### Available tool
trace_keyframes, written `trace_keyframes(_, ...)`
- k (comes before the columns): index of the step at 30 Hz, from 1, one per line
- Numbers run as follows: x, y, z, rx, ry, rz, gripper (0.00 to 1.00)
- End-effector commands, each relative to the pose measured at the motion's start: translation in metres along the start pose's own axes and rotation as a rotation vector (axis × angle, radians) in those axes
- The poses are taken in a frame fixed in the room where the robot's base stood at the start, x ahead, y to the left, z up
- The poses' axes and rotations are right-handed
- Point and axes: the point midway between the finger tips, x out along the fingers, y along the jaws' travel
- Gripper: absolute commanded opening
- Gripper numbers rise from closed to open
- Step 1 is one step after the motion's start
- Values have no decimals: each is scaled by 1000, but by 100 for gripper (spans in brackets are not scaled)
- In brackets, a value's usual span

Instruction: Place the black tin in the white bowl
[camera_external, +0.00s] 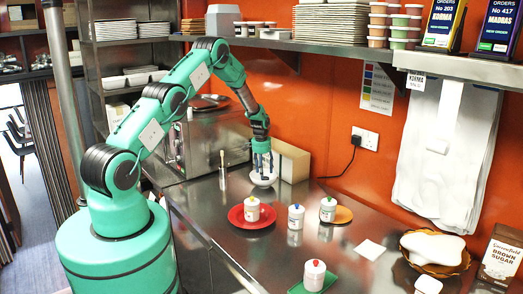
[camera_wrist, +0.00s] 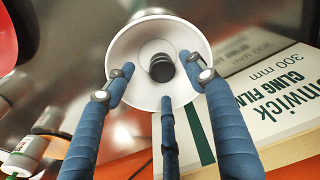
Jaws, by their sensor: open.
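The white bowl (camera_wrist: 127,48) is in the upper middle of the wrist view. The small black tin (camera_wrist: 161,68) lies inside it, near the middle of its floor. My gripper (camera_wrist: 160,88) is open, with its blue fingers spread at the bowl's near side and no finger closed on the tin. In the external view, my gripper (camera_external: 262,160) points down over the white bowl (camera_external: 264,180) on the steel counter. The tin cannot be made out there. I cannot tell whether the fingers touch the bowl.
A cling film box (camera_wrist: 270,105) stands close to the bowl's right, by the wall. A red plate (camera_external: 251,224) with a white jar (camera_external: 252,208) is in front of the bowl. A steel oven (camera_external: 205,142) is to the left.

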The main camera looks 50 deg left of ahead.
Motion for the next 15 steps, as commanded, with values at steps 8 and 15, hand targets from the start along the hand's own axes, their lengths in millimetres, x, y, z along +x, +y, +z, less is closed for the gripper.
trace_keyframes(8, -7, 0, -1, 0, 1, 0, 55)
trace_keyframes(15, -32, 0, -4, 0, 2, 0, 55)
